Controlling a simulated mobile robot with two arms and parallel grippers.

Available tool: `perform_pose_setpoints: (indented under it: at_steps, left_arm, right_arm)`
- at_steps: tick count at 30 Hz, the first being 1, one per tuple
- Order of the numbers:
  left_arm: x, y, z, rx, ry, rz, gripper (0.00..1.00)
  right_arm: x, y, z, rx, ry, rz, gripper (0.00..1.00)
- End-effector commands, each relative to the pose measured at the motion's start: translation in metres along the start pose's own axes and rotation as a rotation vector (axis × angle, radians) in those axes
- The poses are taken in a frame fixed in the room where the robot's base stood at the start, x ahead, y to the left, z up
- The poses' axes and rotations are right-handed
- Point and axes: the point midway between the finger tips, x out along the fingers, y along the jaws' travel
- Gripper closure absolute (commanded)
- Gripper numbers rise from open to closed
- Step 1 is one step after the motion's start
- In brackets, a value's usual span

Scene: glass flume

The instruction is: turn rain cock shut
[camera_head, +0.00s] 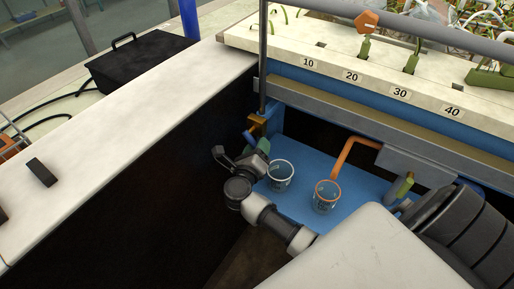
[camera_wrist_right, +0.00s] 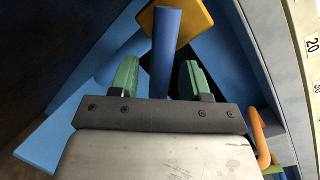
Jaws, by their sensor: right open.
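The rain cock shows in the head view as a yellow-brass body (camera_head: 258,122) with a blue lever (camera_head: 249,137), at the foot of a thin upright pipe (camera_head: 263,60). In the right wrist view the blue lever (camera_wrist_right: 167,50) stands upright in front of a yellow plate (camera_wrist_right: 186,22). My right gripper (camera_head: 262,147) is at the lever in the head view. In the right wrist view its green fingers (camera_wrist_right: 163,80) are open, one on each side of the lever's line. I cannot tell whether they touch it. My left gripper is not in view.
Two clear beakers, one grey-rimmed (camera_head: 280,176) and one orange-rimmed (camera_head: 326,197), stand on the blue floor close to my right wrist. An orange spout (camera_head: 345,155) hangs over the second. A white bench (camera_head: 110,120) lies left; the numbered flume edge (camera_head: 330,72) runs behind.

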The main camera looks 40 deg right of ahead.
Motion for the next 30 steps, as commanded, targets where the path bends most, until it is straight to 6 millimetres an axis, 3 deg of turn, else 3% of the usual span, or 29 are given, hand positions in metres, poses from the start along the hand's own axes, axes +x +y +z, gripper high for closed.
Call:
perform_pose_setpoints:
  at_steps: [2, 11, 22, 30]
  left_arm:
    - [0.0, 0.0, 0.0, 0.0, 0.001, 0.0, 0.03]
    - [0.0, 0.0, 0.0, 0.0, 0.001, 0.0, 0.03]
    - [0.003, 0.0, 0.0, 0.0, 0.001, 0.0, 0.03]
    - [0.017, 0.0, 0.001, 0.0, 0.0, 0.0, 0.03]
  right_arm:
    - [0.0, 0.0, 0.0, 0.0, 0.0, 0.0, 0.55]
    - [-0.001, 0.0, 0.0, 0.0, 0.0, 0.0, 1.0]
    - [-0.001, 0.002, -0.001, 0.008, -0.001, 0.0, 1.0]
    - [0.0, 0.005, -0.003, 0.06, -0.012, -0.011, 1.0]
